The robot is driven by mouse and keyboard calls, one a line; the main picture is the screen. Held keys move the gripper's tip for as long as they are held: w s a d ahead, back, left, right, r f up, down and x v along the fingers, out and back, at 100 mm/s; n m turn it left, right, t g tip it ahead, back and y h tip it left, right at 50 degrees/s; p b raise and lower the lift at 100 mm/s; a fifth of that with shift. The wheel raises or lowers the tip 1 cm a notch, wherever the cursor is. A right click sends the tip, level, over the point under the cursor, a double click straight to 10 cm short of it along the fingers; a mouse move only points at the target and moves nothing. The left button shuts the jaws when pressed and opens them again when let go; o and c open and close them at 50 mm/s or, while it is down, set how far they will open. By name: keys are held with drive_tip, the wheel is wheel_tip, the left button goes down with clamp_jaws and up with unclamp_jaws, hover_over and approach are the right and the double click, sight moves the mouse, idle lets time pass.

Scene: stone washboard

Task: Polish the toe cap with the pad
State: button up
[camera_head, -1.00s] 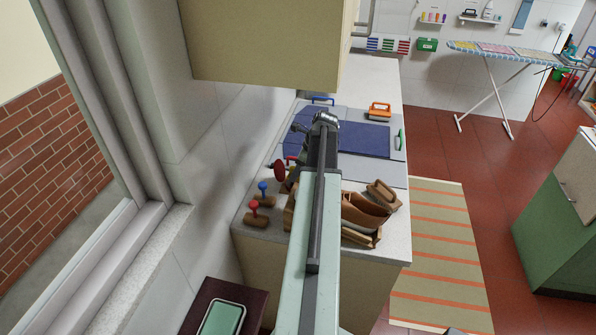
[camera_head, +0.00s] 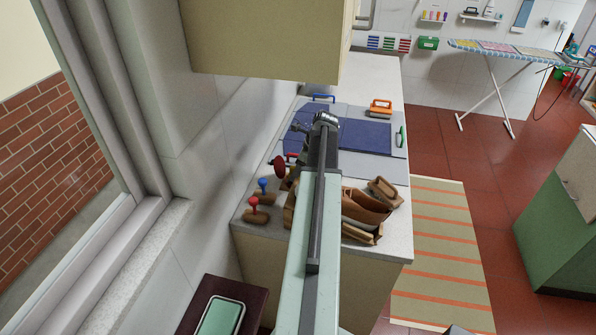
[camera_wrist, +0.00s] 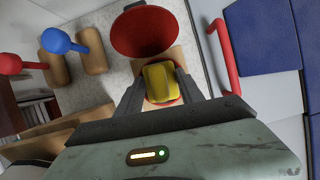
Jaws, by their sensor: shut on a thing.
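My gripper (camera_wrist: 158,88) is shut on a small yellow block with a red edge (camera_wrist: 160,80), which looks like the pad. A red, round-faced piece (camera_wrist: 142,30) is just beyond it; it also shows in the head view (camera_head: 280,168). I cannot tell whether they touch. A tan wooden piece shows behind the yellow block. In the head view my arm covers the gripper's fingers and the pad. A brown, leather-like shape (camera_head: 365,208) lies right of my arm on the counter. I cannot clearly make out the toe cap in either view.
Wooden pieces with a blue knob (camera_head: 263,184) and a red knob (camera_head: 253,201) stand left of my arm. Blue panels (camera_head: 365,137) with coloured handles lie further back, beside an orange-handled brush (camera_head: 380,107). A cabinet (camera_head: 270,40) hangs above. The wall and window are close left.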

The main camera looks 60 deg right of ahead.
sight(292, 167)
drive_tip(key=shift+f+b, duration=0.5)
idle(1.2)
wheel_tip(292, 167, up, 7)
drive_tip(key=p, duration=0.7)
drive_tip(key=shift+r, duration=0.1)
